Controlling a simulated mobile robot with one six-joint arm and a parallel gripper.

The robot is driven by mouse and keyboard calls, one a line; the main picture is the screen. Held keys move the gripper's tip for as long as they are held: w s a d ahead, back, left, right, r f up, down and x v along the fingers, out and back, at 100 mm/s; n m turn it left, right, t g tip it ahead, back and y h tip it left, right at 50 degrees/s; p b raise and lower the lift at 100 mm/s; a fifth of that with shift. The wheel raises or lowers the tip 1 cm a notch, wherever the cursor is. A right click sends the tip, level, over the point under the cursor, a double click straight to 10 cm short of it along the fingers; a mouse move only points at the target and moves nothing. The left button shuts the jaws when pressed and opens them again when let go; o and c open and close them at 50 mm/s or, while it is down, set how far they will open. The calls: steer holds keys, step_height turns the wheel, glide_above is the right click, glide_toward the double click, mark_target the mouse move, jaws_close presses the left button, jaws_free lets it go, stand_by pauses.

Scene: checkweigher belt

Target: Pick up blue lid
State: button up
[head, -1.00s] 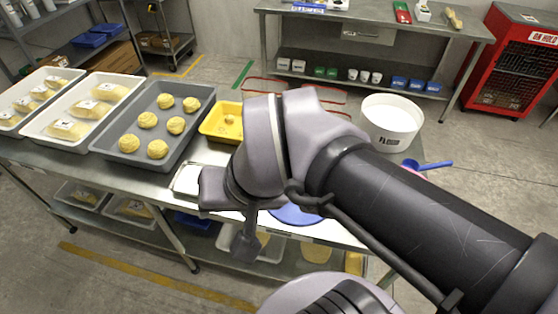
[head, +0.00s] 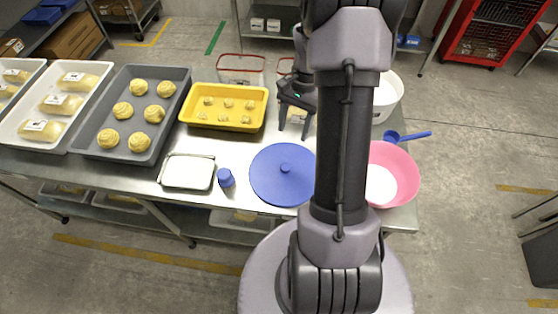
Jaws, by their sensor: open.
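The blue lid (head: 270,178) is a flat round disc with a small knob on top. It lies on the steel table, right of the small blue cup-like item, and my arm covers part of its right edge. My gripper (head: 293,132) is open and empty, pointing down above the table beyond the lid, apart from it.
A yellow tray (head: 224,126) of dough pieces is left of my gripper. A small pale tray (head: 188,172) and a blue cup-like item (head: 225,178) lie left of the lid. A pink bowl (head: 404,172), blue scoop (head: 410,136) and white tub (head: 390,98) are at right.

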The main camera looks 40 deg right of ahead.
steer(key=b, duration=0.2)
glide_above(286, 167)
steer(key=w+d, duration=0.2)
steer(key=d, duration=0.1)
step_height(286, 167, down, 7)
steer(key=shift+s+f, duration=0.1)
steer(key=shift+s, duration=0.05)
steer(key=f, duration=0.1)
steer(key=s+a+f+b, duration=0.1)
steer(key=f, duration=0.1)
steer(key=a+f+b, duration=0.1)
steer(key=shift+s+a+f, duration=0.2)
steer(key=shift+f, duration=0.05)
steer(key=shift+a+f, duration=0.1)
steer(key=shift+f, duration=0.3)
steer(key=shift+r, duration=0.1)
jaws_close()
